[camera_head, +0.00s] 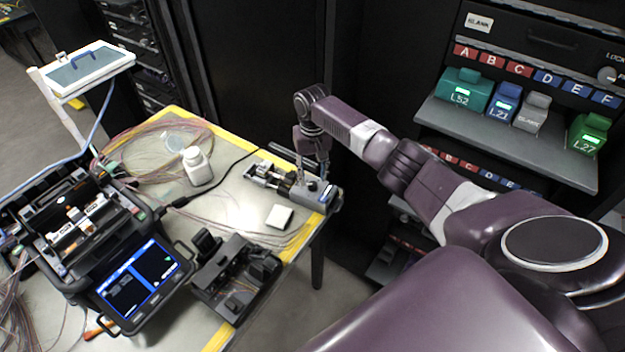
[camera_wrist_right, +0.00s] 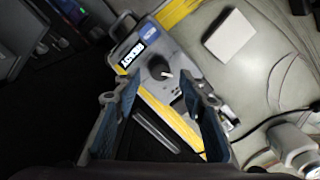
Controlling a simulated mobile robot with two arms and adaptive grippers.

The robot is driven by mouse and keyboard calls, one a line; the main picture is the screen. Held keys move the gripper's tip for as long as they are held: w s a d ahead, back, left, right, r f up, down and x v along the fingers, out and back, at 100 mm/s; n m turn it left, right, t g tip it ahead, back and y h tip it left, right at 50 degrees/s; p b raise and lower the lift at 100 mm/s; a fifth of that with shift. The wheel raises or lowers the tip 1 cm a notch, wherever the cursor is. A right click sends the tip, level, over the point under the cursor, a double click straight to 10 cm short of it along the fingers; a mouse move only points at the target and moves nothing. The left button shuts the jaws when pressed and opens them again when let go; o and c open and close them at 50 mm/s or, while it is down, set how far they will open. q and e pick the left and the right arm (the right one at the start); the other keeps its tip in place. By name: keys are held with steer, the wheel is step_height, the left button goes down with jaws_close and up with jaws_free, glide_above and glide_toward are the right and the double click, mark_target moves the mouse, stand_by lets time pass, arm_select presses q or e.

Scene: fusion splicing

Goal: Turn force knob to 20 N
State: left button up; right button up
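The grey tester (camera_head: 318,197) with the force knob stands at the table's right corner in the head view. In the right wrist view, its black round knob (camera_wrist_right: 158,68) has a light pointer mark and sits beside a display (camera_wrist_right: 131,59) reading "READY". The scale around the knob is too small to read. My right gripper (camera_head: 312,172) points down over the tester. In the right wrist view its two fingers (camera_wrist_right: 161,88) are spread apart, with the knob showing beyond and between their tips, not gripped. My left gripper is out of view.
A white square block (camera_head: 279,216) lies near the tester. A white bottle (camera_head: 197,166), loose fibres, a fusion splicer (camera_head: 85,225) and a black device (camera_head: 238,277) occupy the table (camera_head: 226,155). A rack with coloured modules (camera_head: 463,91) stands right of my right arm.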

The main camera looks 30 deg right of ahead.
mark_target(313, 184)
step_height(313, 184, up, 9)
steer(key=shift+r, duration=0.2)
stand_by(0.5)
